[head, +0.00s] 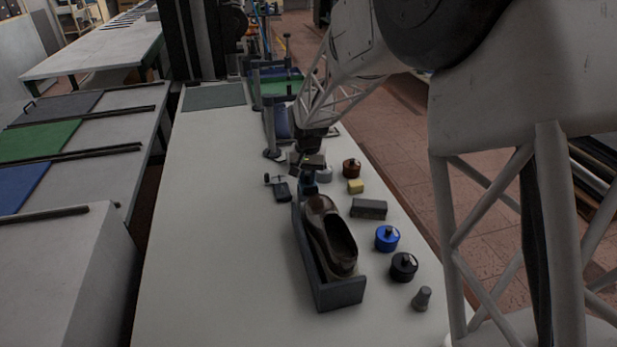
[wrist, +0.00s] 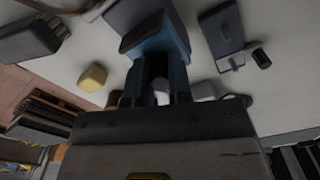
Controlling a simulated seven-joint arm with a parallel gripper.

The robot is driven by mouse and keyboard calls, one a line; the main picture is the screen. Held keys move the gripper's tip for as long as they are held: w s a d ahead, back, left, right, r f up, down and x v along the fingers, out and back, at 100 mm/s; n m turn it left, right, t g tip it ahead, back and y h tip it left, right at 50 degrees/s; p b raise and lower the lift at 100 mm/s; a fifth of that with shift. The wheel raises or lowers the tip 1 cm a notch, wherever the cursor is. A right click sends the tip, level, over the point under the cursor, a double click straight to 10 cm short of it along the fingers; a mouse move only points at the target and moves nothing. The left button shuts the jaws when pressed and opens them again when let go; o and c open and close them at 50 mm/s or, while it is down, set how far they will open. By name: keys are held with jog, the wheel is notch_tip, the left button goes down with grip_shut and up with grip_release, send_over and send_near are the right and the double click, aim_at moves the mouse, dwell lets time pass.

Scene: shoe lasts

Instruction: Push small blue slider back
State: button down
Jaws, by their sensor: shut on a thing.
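The small blue slider (head: 309,186) sits at the far end of a dark grey open-topped holder (head: 340,293), just behind a brown shoe (head: 335,240) lying in it. My gripper (head: 308,168) is above the slider, pointing down and shut on its upper part. In the wrist view the blue slider (wrist: 158,42) fills the space ahead of my gripper (wrist: 156,92). The fingertips are dark there, and their exact contact with the slider is hard to make out.
Right of the holder stand a dark block (head: 369,209), yellow block (head: 355,186), blue jar (head: 387,238), black jar (head: 403,267) and grey cone (head: 422,299). A dark clamp-like tool (head: 281,190) lies left of my gripper. The white table (head: 210,230) is clear to the left.

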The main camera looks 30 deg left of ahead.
jog(key=shift+w+a, duration=0.2)
jog(key=shift+w, duration=0.05)
jog(key=shift+r, duration=0.1)
jog(key=c, duration=1.3)
grip_release()
jog(key=shift+r, duration=3.85)
